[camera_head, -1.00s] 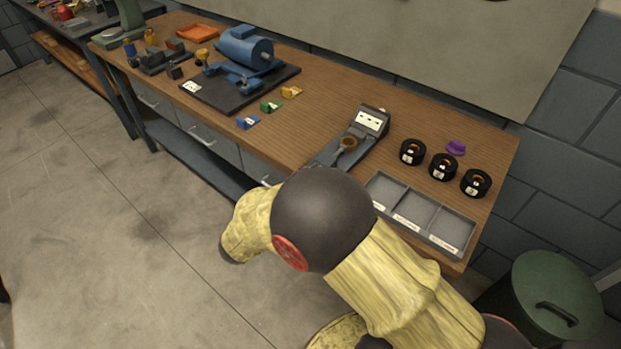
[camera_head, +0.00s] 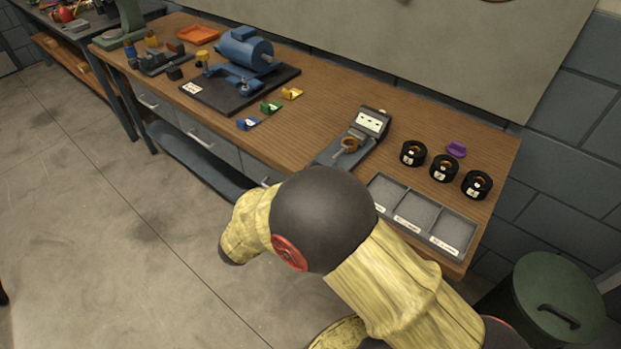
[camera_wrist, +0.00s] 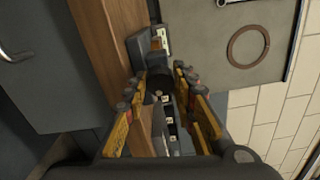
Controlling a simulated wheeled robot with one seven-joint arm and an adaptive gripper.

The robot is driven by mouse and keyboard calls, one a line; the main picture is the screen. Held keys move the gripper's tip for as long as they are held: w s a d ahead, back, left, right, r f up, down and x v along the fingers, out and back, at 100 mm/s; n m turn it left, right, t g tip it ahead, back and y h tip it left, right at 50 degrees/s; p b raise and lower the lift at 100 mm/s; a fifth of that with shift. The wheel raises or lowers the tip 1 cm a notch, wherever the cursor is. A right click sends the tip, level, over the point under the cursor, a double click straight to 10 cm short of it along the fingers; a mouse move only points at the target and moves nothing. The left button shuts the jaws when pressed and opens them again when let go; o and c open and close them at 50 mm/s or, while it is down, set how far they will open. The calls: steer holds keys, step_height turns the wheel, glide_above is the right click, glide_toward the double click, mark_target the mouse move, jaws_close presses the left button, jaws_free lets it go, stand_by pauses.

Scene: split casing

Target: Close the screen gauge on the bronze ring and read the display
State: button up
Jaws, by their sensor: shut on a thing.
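The screen gauge (camera_head: 359,136) stands on the bench, a long grey body with a lit display (camera_head: 370,121) at its far end. The display's digits are too small to read. The bronze ring (camera_head: 351,143) sits on the gauge, below the display, with a pale rod beside it. The ring also shows small in the wrist view (camera_wrist: 157,43). My gripper (camera_wrist: 159,88) has its yellow fingers closed about a dark part (camera_wrist: 158,80) at the gauge's near end. In the head view my arm hides the fingers and that end of the gauge.
Right of the gauge are several black ringed parts (camera_head: 444,167), a purple piece (camera_head: 456,149) and a grey compartment tray (camera_head: 386,192) at the front edge. Left are small coloured blocks (camera_head: 271,107) and a blue motor (camera_head: 245,50) on a dark plate. A green bin (camera_head: 558,290) stands at right.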

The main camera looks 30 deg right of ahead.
steer(key=shift+m, duration=0.8)
steer(key=o, duration=1.1)
steer(key=shift+c, duration=0.2)
steer(key=shift+o, duration=0.5)
steer(key=v, duration=0.8)
